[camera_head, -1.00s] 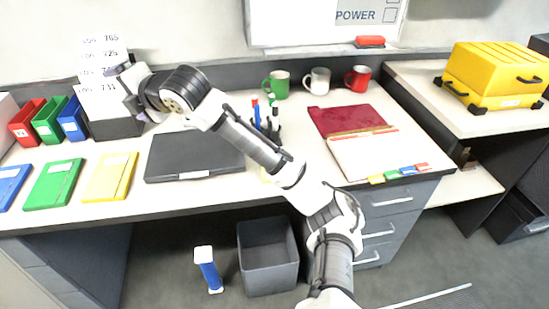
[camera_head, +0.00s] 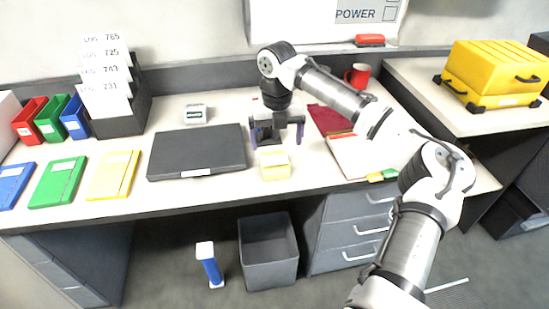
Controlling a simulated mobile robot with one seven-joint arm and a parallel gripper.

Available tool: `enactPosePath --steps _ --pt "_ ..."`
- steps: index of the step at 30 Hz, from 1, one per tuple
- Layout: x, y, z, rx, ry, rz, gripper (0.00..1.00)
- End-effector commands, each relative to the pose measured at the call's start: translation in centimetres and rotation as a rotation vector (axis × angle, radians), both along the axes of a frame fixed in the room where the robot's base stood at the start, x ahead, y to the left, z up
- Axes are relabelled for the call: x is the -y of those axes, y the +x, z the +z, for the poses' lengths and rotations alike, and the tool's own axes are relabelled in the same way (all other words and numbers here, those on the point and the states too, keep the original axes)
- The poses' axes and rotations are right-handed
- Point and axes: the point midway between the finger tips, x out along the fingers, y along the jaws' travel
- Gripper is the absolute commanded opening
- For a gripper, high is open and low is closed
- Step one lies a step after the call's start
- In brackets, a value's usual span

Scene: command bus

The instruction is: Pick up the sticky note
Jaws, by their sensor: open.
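The sticky note (camera_head: 275,173) is a pale yellow pad lying on the desk, just right of the black laptop-like case. My gripper (camera_head: 276,145) points down just behind and above the pad in the picture, with its two purple-grey fingers spread apart. The fingers are empty. I cannot tell exactly how high they are above the desk. The front and top of the pad show.
A black flat case (camera_head: 197,155) lies left of the pad. A maroon folder with papers (camera_head: 350,158) lies to the right. My arm hides the pen cup and most mugs; a red mug (camera_head: 357,75) shows. A grey bin (camera_head: 268,255) stands below the desk.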

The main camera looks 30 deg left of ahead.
Motion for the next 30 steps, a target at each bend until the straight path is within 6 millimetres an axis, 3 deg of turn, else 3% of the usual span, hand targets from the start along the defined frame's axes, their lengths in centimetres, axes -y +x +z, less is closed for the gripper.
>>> enactPosePath --steps 10,18,27,30 --pt "0.0 0.0 -2.9 0.001 -0.001 0.0 0.95" --pt "0.0 -0.1 -6.6 0.0 0.001 0.0 0.95" --pt "-0.1 -0.1 -7.2 0.001 0.003 0.0 0.95" --pt "-0.1 -0.1 -7.2 0.001 0.003 0.0 0.81"
